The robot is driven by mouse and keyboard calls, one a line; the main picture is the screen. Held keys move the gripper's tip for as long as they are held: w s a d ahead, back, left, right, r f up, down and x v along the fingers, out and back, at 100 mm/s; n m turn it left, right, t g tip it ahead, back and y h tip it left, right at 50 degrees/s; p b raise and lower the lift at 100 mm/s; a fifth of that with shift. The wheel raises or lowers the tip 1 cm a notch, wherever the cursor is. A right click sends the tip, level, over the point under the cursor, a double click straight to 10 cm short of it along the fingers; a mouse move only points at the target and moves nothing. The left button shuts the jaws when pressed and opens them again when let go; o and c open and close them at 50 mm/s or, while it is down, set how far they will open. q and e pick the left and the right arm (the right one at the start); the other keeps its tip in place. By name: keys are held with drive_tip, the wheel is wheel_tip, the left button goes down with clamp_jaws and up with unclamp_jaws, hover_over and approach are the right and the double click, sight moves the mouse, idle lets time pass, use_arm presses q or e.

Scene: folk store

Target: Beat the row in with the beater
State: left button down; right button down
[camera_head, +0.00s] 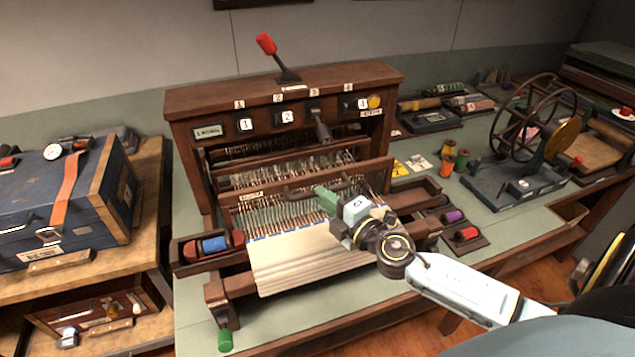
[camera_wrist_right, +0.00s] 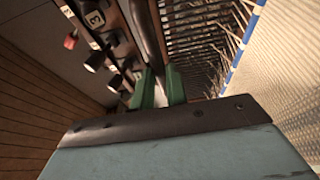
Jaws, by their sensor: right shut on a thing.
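A dark wooden table loom (camera_head: 285,88) stands on the green-topped table, with pale woven cloth (camera_head: 300,265) at its front and blue marks along the cloth's back edge. My right gripper (camera_head: 325,199) is at the handle, above the warp behind the cloth edge. A shuttle with a blue bobbin (camera_head: 214,244) lies in the left side tray. My left gripper is out of view.
A red-knobbed lever (camera_head: 267,45) stands on the loom's top, and numbered knobs line its front. A wooden tray (camera_head: 417,193) sits at the loom's right. A winding wheel (camera_head: 525,120) and spools stand farther right. A blue case (camera_head: 60,205) is at left.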

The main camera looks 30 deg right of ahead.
sight(316, 181)
drive_tip(key=shift+w+d+f+b, duration=0.1)
drive_tip(key=shift+w+d, duration=0.15)
drive_tip(key=shift+w, duration=0.9)
drive_tip(key=shift+w+d+r+b, duration=0.15)
drive_tip(key=shift+w+d, duration=0.1)
drive_tip(key=shift+w, duration=0.95)
drive_tip(key=shift+w+d+f+b, duration=0.15)
drive_tip(key=shift+w+d, duration=0.1)
drive_tip(key=shift+w, duration=0.9)
drive_tip(key=c, duration=1)
unclamp_jaws()
drive_tip(key=shift+s+d, duration=0.1)
drive_tip(key=shift+s+d, duration=0.15)
drive_tip(key=shift+s, duration=1)
drive_tip(key=shift+s+d, duration=0.1)
drive_tip(key=shift+s, duration=1)
drive_tip(key=shift+s+d+b, duration=0.15)
drive_tip(key=shift+s+b, duration=0.25)
drive_tip(key=shift+s, duration=1.25)
